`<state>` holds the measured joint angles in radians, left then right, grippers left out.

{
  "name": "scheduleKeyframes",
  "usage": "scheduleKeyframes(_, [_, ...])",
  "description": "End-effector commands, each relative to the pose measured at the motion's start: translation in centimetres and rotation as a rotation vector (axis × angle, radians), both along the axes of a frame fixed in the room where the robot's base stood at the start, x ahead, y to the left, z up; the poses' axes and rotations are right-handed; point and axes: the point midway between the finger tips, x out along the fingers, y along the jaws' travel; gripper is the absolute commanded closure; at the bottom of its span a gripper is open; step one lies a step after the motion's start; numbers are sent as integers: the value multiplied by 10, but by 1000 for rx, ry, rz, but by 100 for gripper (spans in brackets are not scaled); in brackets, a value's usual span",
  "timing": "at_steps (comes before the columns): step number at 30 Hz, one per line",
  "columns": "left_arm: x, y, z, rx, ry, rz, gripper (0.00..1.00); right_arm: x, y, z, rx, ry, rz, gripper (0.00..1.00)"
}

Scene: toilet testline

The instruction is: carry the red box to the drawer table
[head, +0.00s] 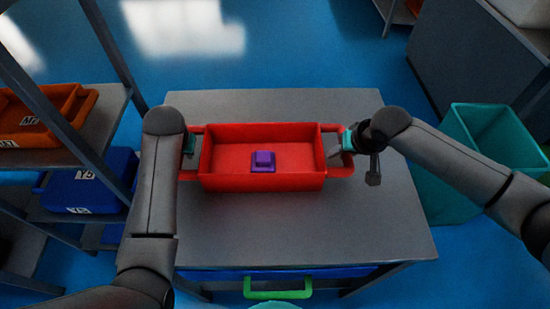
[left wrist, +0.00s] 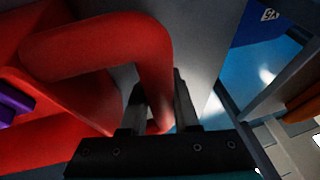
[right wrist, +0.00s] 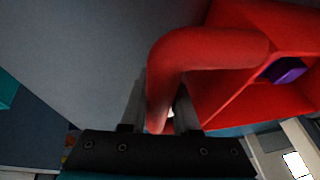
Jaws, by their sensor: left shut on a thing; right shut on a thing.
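The red box (head: 225,184) is an open tray with a handle at each end and a purple block (head: 263,161) inside. It is over the grey top of the drawer table (head: 300,225); I cannot tell whether it rests on it. The table has a blue drawer with a green handle (head: 277,289) at its front. My left gripper (head: 189,146) is shut on the box's left handle, which fills the left wrist view (left wrist: 155,60). My right gripper (head: 345,140) is shut on the right handle, seen between the fingers in the right wrist view (right wrist: 165,75).
A shelf rack on the left holds orange trays (head: 40,118) and a blue bin (head: 88,190). A teal bin (head: 485,135) stands right of the table, near a grey cabinet (head: 470,55). Blue floor (head: 290,50) is open behind the table.

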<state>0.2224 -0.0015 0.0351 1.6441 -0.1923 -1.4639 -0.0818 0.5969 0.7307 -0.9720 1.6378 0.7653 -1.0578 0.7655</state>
Motion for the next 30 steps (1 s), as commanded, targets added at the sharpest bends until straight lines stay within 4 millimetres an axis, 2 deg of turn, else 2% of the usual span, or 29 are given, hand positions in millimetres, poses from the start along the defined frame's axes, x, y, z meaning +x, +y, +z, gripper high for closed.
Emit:
scheduleKeyframes(1, [0, 0, -1, -1, 0, 0, 67, 0, 0, -1, 1, 0, 0, 67])
scheduleKeyframes(8, [0, 0, 0, -1, 0, 0, 42, 0, 0, 0, 0, 0, 0, 42])
scheduleKeyframes(20, [-2, -2, 6, 0, -1, 0, 41, 0, 0, 0, 0, 0, 0, 41])
scheduleKeyframes(23, [-6, -4, 16, -1, -2, -1, 41, 0, 0, 0, 0, 0, 0, 41])
scheduleKeyframes(30, [-21, -12, 54, 0, -5, -2, 41, 0, 0, 0, 0, 0, 0, 41])
